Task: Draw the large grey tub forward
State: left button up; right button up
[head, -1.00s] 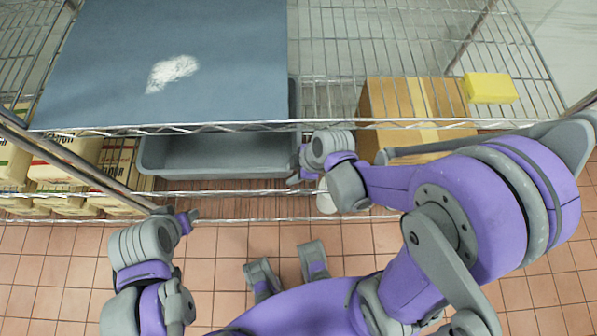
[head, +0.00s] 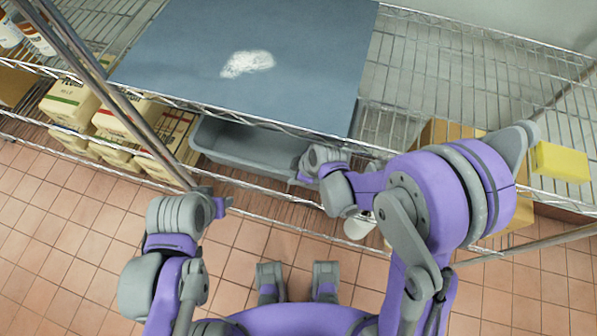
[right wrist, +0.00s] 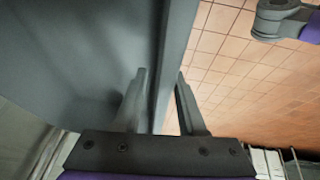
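The large grey tub (head: 240,165) sits on the wire shelf below the blue-grey board, which hides its back part. My right gripper (head: 302,172) is at the tub's front right corner. In the right wrist view, the fingers of the right gripper (right wrist: 161,74) stand on either side of the tub's rim (right wrist: 176,50), one inside and one outside. They look apart, with a small gap beside the inner finger. My left gripper (head: 224,207) hangs in front of the shelf, clear of the tub, and its finger opening cannot be made out.
A blue-grey board (head: 245,100) with a white powder patch covers the upper shelf above the tub. Flour bags (head: 115,125) stand left of the tub, near a metal post (head: 125,105). A yellow block (head: 560,162) lies at right. A white object (head: 358,228) is under my right arm. The tiled floor in front is open.

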grip_shut()
dwell(1.5)
